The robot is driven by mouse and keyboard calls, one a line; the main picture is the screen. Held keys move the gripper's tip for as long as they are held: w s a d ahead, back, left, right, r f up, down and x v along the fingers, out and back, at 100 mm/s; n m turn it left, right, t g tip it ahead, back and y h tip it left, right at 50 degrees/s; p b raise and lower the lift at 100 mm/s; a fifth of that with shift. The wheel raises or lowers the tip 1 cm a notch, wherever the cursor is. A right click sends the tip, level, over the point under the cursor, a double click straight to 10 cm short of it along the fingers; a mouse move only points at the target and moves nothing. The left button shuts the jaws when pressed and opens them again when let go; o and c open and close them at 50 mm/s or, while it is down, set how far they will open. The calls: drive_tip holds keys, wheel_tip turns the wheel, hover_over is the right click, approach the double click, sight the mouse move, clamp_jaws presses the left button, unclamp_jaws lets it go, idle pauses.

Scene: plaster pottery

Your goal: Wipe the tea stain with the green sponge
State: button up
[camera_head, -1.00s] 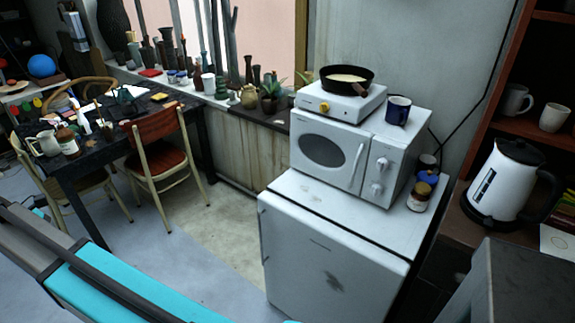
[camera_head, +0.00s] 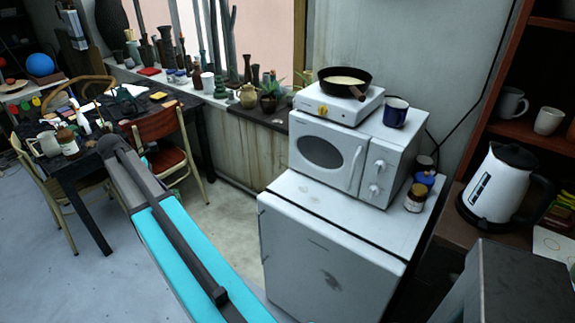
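I cannot make out a green sponge in this view. No tea stain can be told for certain. Faint brownish marks (camera_head: 308,190) show on the top of the white fridge (camera_head: 340,265), in front of the microwave, and a grey smudge is on its front; I cannot tell what either is. The cluttered dark table (camera_head: 75,176) at the left holds small items too small to identify. My turquoise and grey arm reaches up from the bottom centre towards the table's near side. My gripper is not in view.
A white microwave (camera_head: 340,152) on the fridge carries a hot plate with a pan (camera_head: 345,82) and a blue mug (camera_head: 396,112). A jar (camera_head: 416,198) stands beside it. A kettle (camera_head: 500,188) is at right. A red-brown chair (camera_head: 165,138) stands by the table. Grey floor at lower left is clear.

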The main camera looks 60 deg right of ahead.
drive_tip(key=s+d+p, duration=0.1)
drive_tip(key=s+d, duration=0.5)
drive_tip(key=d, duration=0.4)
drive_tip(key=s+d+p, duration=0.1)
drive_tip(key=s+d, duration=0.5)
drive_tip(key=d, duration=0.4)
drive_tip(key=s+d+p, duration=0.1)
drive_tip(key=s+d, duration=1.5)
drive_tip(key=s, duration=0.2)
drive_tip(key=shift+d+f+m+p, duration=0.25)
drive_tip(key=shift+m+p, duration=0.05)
drive_tip(key=shift+p, duration=0.1)
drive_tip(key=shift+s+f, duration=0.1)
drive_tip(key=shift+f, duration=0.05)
